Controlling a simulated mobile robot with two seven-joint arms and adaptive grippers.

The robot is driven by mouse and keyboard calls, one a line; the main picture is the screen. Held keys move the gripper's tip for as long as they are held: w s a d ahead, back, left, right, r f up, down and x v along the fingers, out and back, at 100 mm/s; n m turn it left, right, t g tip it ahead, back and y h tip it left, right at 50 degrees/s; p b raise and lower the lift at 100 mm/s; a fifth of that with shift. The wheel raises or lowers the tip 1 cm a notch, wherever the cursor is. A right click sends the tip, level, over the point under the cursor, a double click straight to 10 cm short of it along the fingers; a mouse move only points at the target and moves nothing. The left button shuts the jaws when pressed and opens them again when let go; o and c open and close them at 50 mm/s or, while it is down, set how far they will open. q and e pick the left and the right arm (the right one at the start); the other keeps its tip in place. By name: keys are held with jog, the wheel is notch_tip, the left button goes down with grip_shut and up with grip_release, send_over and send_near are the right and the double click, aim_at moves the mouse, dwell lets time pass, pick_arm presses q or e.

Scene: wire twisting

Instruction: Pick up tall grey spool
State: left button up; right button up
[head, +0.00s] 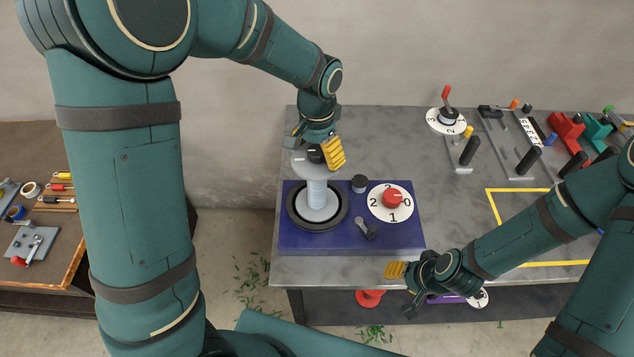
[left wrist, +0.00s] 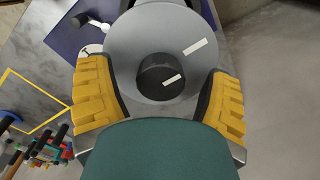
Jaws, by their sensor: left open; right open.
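The tall grey spool (head: 317,193) stands upright on a dark round turntable (head: 293,215) on a blue base (head: 350,243). My left gripper (head: 322,155) is at the spool's top in the head view. In the left wrist view, my left gripper (left wrist: 160,98) is open, with its yellow fingers on either side of the spool's wide top flange (left wrist: 130,45) and dark centre knob (left wrist: 162,75). Whether the fingers touch the flange cannot be told. My right gripper (head: 398,285) is open and empty near the table's front edge.
Levers and coloured fixtures (head: 566,133) stand at the back right. A yellow outline (head: 490,215) marks the grey table. A brown tool table (head: 70,225) is at left.

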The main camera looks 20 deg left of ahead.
pick_arm(q)
grip_shut()
